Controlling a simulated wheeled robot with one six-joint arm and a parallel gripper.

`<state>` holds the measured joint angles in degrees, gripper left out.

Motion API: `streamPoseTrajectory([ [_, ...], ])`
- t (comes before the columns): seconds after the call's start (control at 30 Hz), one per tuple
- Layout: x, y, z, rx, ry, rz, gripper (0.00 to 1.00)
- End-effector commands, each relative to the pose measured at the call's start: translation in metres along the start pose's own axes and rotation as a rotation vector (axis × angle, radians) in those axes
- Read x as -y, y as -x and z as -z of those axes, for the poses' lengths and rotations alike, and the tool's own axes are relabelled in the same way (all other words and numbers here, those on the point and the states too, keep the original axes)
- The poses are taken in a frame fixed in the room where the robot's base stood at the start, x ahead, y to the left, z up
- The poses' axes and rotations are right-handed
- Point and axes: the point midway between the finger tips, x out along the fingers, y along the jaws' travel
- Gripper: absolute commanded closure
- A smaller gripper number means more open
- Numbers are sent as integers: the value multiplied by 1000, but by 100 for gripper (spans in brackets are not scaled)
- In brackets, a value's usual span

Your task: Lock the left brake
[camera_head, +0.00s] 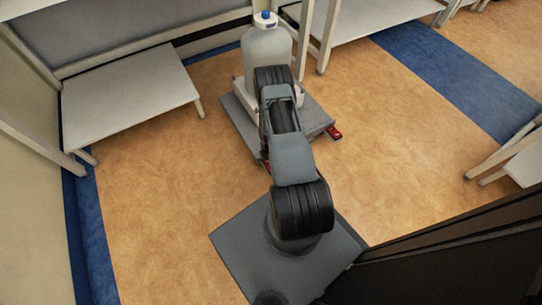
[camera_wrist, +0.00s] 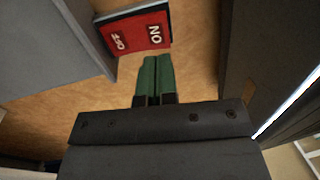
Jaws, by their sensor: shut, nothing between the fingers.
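A red brake pedal (camera_wrist: 133,32) marked OFF and ON shows at the top of the wrist view, beside a grey edge. OFF is on its left half and ON on its right half. My gripper (camera_wrist: 151,60) has green fingers pressed together and empty. Its tips are just below the ON half in the picture; whether they touch it I cannot tell. In the head view a small piece of a red pedal (camera_head: 267,166) shows at the cart's near edge, mostly hidden by my arm. Another red pedal (camera_head: 334,132) is at the cart's right corner. My gripper is hidden there.
The grey cart (camera_head: 240,118) carries a large pale tank (camera_head: 267,55) with a blue cap. A low white table (camera_head: 130,95) stands at the left, and another bench (camera_head: 375,22) behind at the right. The orange floor (camera_head: 400,150) is clear around the cart.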

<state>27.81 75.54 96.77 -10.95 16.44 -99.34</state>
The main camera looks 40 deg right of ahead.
Motion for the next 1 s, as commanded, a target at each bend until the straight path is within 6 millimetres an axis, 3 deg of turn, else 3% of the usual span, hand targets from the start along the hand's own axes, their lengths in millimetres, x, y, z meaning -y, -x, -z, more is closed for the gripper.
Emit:
streamPoseTrajectory([
  [0.1,0,-23,0,-1,-2,0,100],
  [0.3,0,-42,0,-1,-2,1,100],
  [0.87,0,-49,0,0,-1,0,100],
  [1.0,2,-61,0,-1,-1,1,100],
])
